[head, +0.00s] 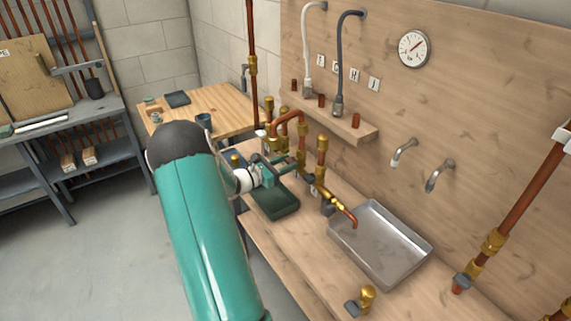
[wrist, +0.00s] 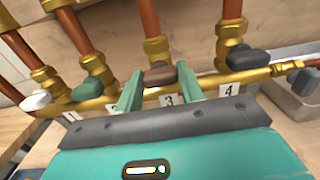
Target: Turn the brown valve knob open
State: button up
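The brown valve knob (wrist: 160,75) sits on a brass valve of the manifold (wrist: 205,88), above the label 3 (wrist: 169,100) in the wrist view. My gripper (wrist: 160,72) has one green finger on each side of this knob, with the knob between the fingertips. The fingers stand apart; I cannot tell whether they touch the knob. In the head view my gripper (head: 292,163) is at the brass and copper manifold (head: 312,185), and the brown knob cannot be made out there.
A green knob (wrist: 90,90) and a white knob (wrist: 37,101) are to the left, a dark grey knob (wrist: 246,58) to the right. Copper pipes rise behind them. A metal sink tray (head: 405,252) and a dark green tray (head: 274,206) are on the wooden bench (head: 290,250).

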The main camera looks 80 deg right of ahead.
jog(key=shift+n, duration=0.3)
jog(key=n, duration=0.3)
jog(key=shift+w, duration=0.15)
jog(key=n, duration=0.8)
jog(key=shift+f+n, duration=0.1)
jog(key=shift+n, duration=2.4)
jog(key=o, duration=1)
